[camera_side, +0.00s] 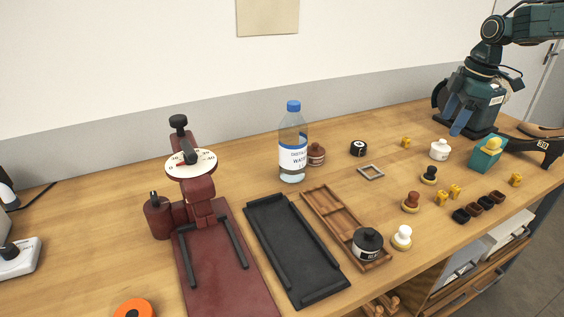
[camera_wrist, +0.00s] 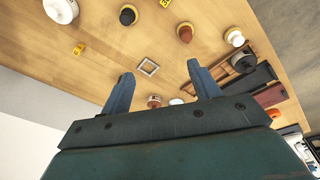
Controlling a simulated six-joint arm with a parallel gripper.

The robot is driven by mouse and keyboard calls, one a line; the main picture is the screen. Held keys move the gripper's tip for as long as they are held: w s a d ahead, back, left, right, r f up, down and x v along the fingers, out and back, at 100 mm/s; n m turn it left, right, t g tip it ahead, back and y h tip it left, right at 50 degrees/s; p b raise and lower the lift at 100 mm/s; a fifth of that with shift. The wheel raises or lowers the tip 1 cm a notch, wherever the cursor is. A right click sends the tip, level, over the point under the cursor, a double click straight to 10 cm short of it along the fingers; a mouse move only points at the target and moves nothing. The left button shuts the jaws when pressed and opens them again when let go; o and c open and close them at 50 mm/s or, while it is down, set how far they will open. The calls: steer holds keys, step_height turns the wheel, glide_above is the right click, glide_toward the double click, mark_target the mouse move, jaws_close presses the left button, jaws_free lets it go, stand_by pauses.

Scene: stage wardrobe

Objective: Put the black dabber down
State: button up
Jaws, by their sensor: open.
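The black dabber (camera_side: 429,175) stands upright on the bare wooden table, right of the square metal frame in the side view. It also shows near the top of the wrist view (camera_wrist: 128,15). My gripper (camera_side: 458,114) is raised at the back right in the side view, clear of the dabber. Its two blue fingers are spread wide in the wrist view (camera_wrist: 164,84), with nothing held between them.
A brown dabber (camera_side: 411,202) and a white dabber (camera_side: 402,238) stand nearby. A wooden tray (camera_side: 325,207) has a black jar (camera_side: 367,243) at its near end. A square frame (camera_side: 370,172), white jar (camera_side: 439,150) and water bottle (camera_side: 292,145) stand behind.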

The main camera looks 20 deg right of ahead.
steer(key=s+a+r+m+t, duration=0.2)
steer(key=s+a+r+m, duration=0.4)
steer(key=s+a, duration=0.65)
steer(key=s+a+f+m+t, duration=0.1)
steer(key=s+m, duration=0.1)
steer(key=s, duration=0.5)
steer(key=s+a+f+m+h, duration=0.1)
steer(key=s+m, duration=0.1)
steer(key=s, duration=0.6)
steer(key=shift+s+a+f+t, duration=0.25)
steer(key=shift+f+t, duration=0.1)
steer(key=shift+t, duration=0.05)
